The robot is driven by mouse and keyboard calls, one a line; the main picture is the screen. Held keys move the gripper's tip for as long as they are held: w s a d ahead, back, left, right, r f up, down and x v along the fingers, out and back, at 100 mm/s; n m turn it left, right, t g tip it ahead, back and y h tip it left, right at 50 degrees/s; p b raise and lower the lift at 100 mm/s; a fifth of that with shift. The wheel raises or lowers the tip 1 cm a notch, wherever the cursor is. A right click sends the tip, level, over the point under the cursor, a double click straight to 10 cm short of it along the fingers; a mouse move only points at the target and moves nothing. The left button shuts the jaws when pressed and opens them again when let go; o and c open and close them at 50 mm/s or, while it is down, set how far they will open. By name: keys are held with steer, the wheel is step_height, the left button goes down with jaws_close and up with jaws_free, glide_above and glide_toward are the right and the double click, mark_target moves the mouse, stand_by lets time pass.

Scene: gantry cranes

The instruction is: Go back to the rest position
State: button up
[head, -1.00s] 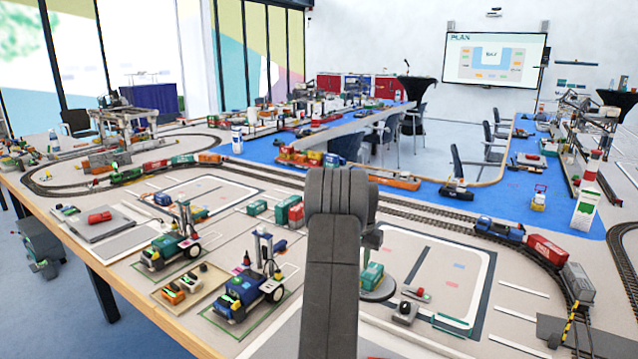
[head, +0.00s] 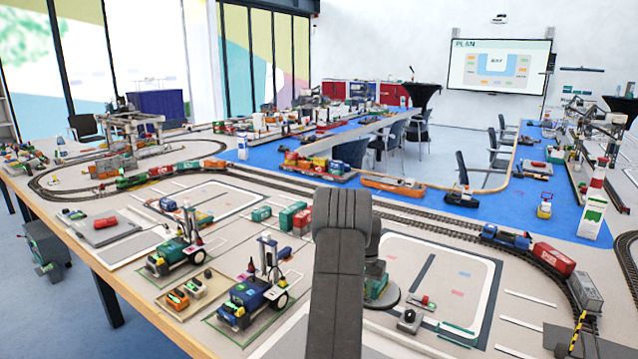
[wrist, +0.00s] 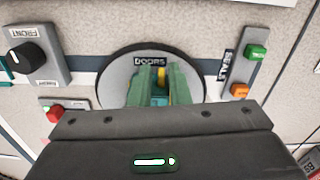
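My gripper's dark body (wrist: 160,135) fills the bottom of the wrist view, with a lit green light. I cannot make out its fingertips. Beyond it is a round grey plate (wrist: 196,72) marked DOORS. On the plate are two upright green panels (wrist: 149,86) with teal and yellow between them. I cannot tell whether the gripper touches them. In the head view my grey arm (head: 340,275) stands in the middle and hides the gripper. Part of the green container (head: 376,284) and the plate (head: 390,298) shows right of it.
In the wrist view a FRONT knob panel (wrist: 35,55) and a red button (wrist: 54,114) are left of the plate; a SEALS panel (wrist: 248,72) is right. Toy trucks (head: 247,300) stand left of my arm. Rail track (head: 420,213) with a train (head: 553,258) curves behind and right.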

step_height(320, 180, up, 14)
step_height(320, 180, down, 14)
steer(key=shift+f, duration=0.1)
steer(key=n, duration=0.2)
steer(key=s+n, duration=0.1)
steer(key=n, duration=0.2)
steer(key=shift+s+d+n, duration=0.15)
steer(key=shift+s+n, duration=0.15)
steer(key=shift+s, duration=0.05)
steer(key=n, duration=0.1)
steer(key=s+n, duration=0.1)
steer(key=n, duration=0.1)
steer(key=d+n, duration=0.1)
steer(key=n, duration=0.1)
steer(key=shift+s, duration=0.15)
steer(key=n, duration=0.1)
steer(key=d+n, duration=0.1)
steer(key=n, duration=0.3)
steer(key=shift+s+d, duration=0.15)
steer(key=shift+s, duration=0.25)
steer(key=shift+d+n+p, duration=0.3)
steer(key=shift+n, duration=0.9)
steer(key=shift+d+n+p, duration=0.25)
steer(key=shift+d+n, duration=0.05)
steer(key=shift+n, duration=0.9)
